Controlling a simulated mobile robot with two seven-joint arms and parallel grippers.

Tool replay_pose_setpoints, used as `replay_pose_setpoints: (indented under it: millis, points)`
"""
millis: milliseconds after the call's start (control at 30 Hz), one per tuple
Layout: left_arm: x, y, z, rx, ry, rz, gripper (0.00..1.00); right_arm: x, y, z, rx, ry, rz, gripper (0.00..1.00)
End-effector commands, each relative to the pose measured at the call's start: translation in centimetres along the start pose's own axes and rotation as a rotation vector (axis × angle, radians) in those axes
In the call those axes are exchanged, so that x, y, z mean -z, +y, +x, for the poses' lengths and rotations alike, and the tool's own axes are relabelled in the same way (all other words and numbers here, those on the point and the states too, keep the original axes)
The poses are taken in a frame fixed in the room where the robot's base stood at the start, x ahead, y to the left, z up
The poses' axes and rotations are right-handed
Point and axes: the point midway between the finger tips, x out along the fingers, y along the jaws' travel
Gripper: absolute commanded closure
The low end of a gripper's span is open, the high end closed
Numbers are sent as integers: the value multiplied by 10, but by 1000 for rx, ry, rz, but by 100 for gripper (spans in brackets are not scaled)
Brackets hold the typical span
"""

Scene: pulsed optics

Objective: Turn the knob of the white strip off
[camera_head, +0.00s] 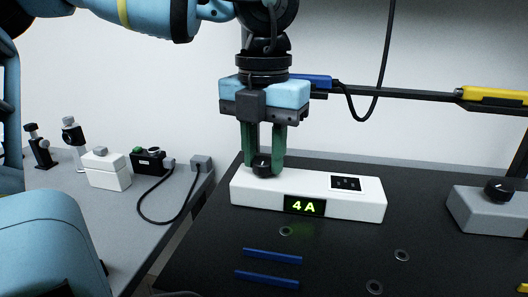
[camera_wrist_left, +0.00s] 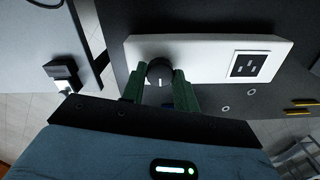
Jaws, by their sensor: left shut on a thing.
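The white strip (camera_head: 331,205) lies on the black table, with a lit green "4A" display on its front, a socket at its right and a black knob (camera_head: 262,165) at its left end. My left gripper (camera_head: 264,160) points down over that end, its green fingers shut on the knob from both sides. In the left wrist view, the knob (camera_wrist_left: 159,72) sits between the fingertips, with a light mark on its face. The strip (camera_wrist_left: 206,62) also shows there, with its socket to the right. My right gripper is not in view.
A grey box (camera_head: 484,214) with a black knob stands on the right. Two blue bars (camera_head: 272,256) lie on the black table in front of the strip. Small devices, including a white box (camera_head: 106,170), stand on the grey table at left. A dark cable hangs behind.

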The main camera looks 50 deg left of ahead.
Motion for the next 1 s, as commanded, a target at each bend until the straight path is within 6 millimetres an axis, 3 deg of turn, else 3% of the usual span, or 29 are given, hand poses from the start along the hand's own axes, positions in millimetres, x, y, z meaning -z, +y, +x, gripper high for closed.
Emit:
replay_pose_setpoints:
  millis: [400,433,567,867,1000]
  points:
    - [-1,0,-1,2,-4,-9,93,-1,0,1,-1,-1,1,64]
    - [-1,0,-1,2,-4,-9,66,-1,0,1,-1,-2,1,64]
    - [-1,0,-1,1,-3,-8,49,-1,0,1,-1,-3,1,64]
    - [0,0,-1,1,-1,-7,48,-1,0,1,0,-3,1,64]
    - [-1,0,-13,2,-4,-7,48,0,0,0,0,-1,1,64]
